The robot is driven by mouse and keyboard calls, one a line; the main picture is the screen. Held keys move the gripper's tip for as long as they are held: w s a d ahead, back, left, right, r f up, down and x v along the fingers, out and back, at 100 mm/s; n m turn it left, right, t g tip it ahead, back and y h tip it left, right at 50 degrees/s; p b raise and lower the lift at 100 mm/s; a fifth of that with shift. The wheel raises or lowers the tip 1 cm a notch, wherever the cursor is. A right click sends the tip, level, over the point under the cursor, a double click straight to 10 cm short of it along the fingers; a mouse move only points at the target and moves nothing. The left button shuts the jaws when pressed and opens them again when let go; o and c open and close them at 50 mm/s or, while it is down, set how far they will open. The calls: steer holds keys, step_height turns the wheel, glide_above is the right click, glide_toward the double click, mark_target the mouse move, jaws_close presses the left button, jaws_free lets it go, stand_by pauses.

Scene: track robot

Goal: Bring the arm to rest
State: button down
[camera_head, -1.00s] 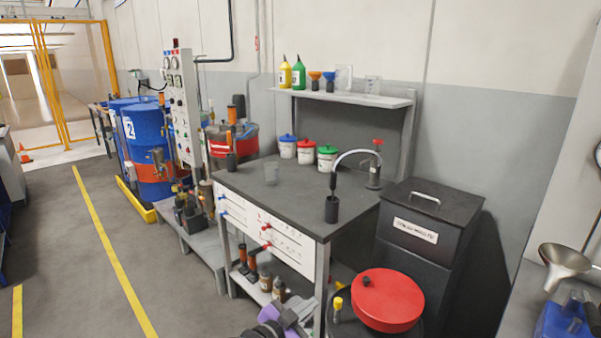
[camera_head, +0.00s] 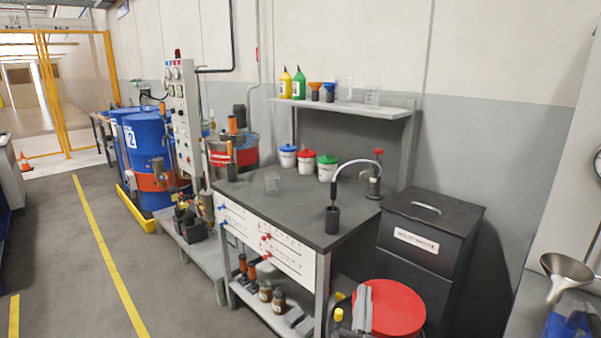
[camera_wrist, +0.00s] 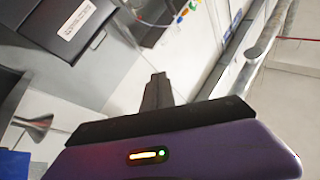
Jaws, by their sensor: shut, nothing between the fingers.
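My gripper shows in the wrist view (camera_wrist: 158,80) with its dark fingers together and nothing between them, above a purple body. In the head view, a grey shape that looks like its fingers (camera_head: 363,298) stands at the bottom, in front of the red round lid (camera_head: 399,308). The fingers point upward there. Most of my arm is out of view.
A metal funnel (camera_head: 567,268) is at far right. Open floor (camera_head: 75,270) lies left.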

steer(key=s+d+f+n+g+y, duration=0.1)
steer(key=s+d+n+g, duration=0.1)
steer(key=s, duration=1.4)
steer(key=s+d+f+n+g+y, duration=0.2)
steer(key=s+g, duration=0.1)
steer(key=s, duration=1.4)
steer(key=s+d+f+n+g+y, duration=0.1)
steer(key=s+d+n+g+y, duration=0.1)
steer(key=s, duration=1.5)
steer(key=shift+d+f+n+g, duration=0.2)
steer(key=shift+n+g, duration=0.1)
steer(key=shift+n, duration=0.2)
